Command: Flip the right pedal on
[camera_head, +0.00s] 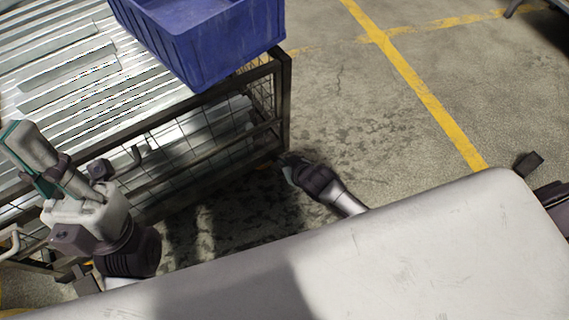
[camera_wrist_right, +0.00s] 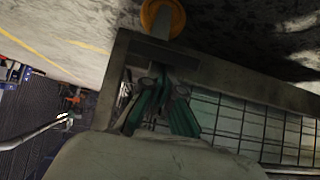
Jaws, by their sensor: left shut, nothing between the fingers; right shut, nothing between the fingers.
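The right pedal cannot be made out. An orange caster wheel (camera_wrist_right: 163,18) shows at the top of the right wrist view, beside a corner of the metal cart frame (camera_wrist_right: 245,85). In the head view this wire-sided cart (camera_head: 283,105) stands at the left. My right gripper (camera_head: 287,163) is low beside the cart's near right corner, partly in shadow. Its green fingers (camera_wrist_right: 163,105) are shut and empty in front of the frame corner. My left gripper (camera_head: 30,155) is shut and empty at the far left, over the cart's side.
A blue bin (camera_head: 215,50) rests on galvanized metal strips (camera_head: 70,70) on the cart. Concrete floor with yellow lines (camera_head: 420,90) lies open to the right. My own pale body fills the bottom of the head view.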

